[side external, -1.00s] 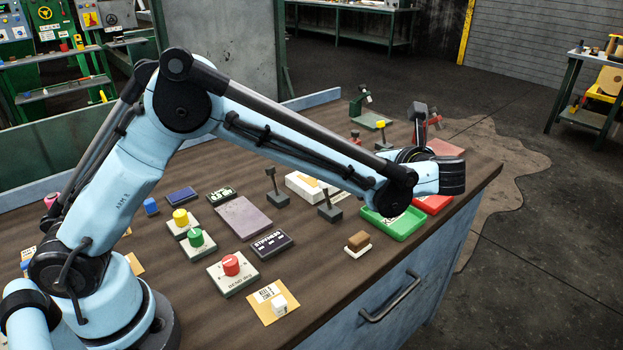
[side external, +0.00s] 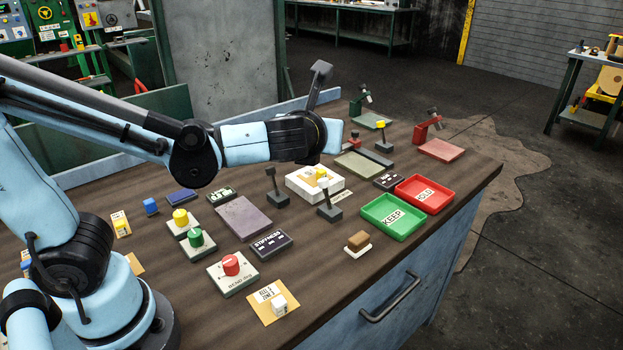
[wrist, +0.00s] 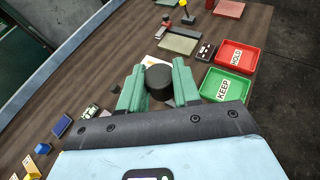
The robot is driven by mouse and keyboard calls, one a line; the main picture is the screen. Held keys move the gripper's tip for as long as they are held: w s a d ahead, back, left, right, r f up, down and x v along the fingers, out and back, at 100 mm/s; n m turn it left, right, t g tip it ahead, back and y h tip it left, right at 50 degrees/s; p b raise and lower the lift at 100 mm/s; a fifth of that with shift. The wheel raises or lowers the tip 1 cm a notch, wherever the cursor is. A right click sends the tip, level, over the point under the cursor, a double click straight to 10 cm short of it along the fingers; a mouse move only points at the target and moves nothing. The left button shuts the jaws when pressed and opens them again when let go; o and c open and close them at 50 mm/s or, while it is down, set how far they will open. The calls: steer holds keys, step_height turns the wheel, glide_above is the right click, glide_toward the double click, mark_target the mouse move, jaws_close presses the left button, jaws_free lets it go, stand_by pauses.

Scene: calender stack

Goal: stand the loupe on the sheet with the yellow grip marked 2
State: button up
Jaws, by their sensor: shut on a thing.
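My gripper (wrist: 158,85) has green fingers and is shut on a dark round piece (wrist: 158,78), apparently the loupe, in the wrist view. The side view shows my wrist over the middle of the bench, with the fingers and loupe hidden there. A yellow grip (side external: 322,174) sits on a white block (side external: 302,187) with an orange patch, below my wrist. I cannot read a 2 on either. The loupe partly hides the white block in the wrist view.
A green KEEP tray (side external: 420,225) and red HOLD tray (side external: 443,188) stand at the right. Dark upright posts (side external: 328,205) stand close to the white block. Red (side external: 231,265), green and yellow knobs and an orange sheet (side external: 262,314) with a white grip are nearer my base.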

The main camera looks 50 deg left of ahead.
step_height(320, 180, up, 8)
steer(key=s+m+t+h, duration=0.1)
steer(key=m+h, duration=0.2)
steer(key=shift+a+m+t+h, duration=0.25)
steer(key=shift+m+t+h, duration=0.05)
steer(key=shift+h, duration=0.1)
stand_by(0.7)
